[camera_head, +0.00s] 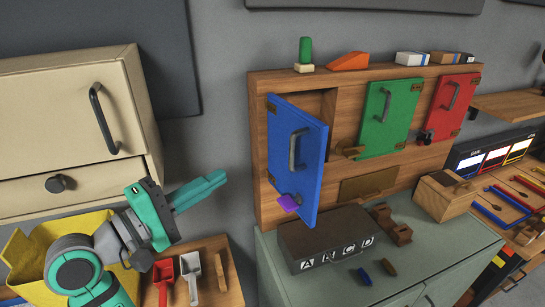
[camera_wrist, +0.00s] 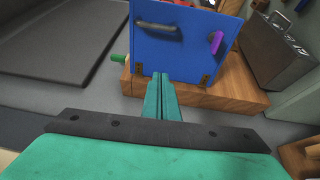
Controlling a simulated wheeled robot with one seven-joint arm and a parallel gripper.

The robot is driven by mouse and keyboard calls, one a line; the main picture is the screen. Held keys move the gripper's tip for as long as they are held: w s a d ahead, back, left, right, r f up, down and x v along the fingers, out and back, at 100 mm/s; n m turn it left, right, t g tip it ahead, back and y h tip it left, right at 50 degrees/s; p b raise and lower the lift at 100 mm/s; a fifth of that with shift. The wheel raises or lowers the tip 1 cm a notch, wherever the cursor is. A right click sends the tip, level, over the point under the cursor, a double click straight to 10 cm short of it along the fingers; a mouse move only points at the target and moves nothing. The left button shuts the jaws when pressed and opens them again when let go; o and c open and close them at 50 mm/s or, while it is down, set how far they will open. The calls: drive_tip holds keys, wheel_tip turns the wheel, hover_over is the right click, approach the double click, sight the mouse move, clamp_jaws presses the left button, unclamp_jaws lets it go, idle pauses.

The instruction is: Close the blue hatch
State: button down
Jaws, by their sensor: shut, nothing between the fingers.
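The blue hatch (camera_head: 296,155) stands ajar on the wooden cabinet frame (camera_head: 263,190), swung out from its opening. Its hinges are on the left and it has a dark grey handle and a purple latch piece (camera_head: 289,202) near its bottom. My gripper (camera_head: 224,177) is left of the blue hatch, apart from it in the head view, with its teal fingers shut and empty. In the wrist view the blue hatch (camera_wrist: 185,42) fills the upper middle, beyond the fingertips of my gripper (camera_wrist: 161,75). I cannot tell from that view whether they touch.
Closed green (camera_head: 388,117) and red (camera_head: 453,106) hatches are to the right. A dark lettered case (camera_head: 326,240) lies below the blue hatch on the green cabinet. A cream cabinet (camera_head: 60,115) stands left, above a yellow container (camera_head: 35,250). Small blocks sit on top of the frame.

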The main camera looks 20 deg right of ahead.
drive_tip(key=d+r+m+g, duration=0.1)
drive_tip(key=d+r, duration=0.2)
drive_tip(key=d, duration=0.9)
drive_tip(key=shift+d+g, duration=0.3)
drive_tip(key=shift+g, duration=0.1)
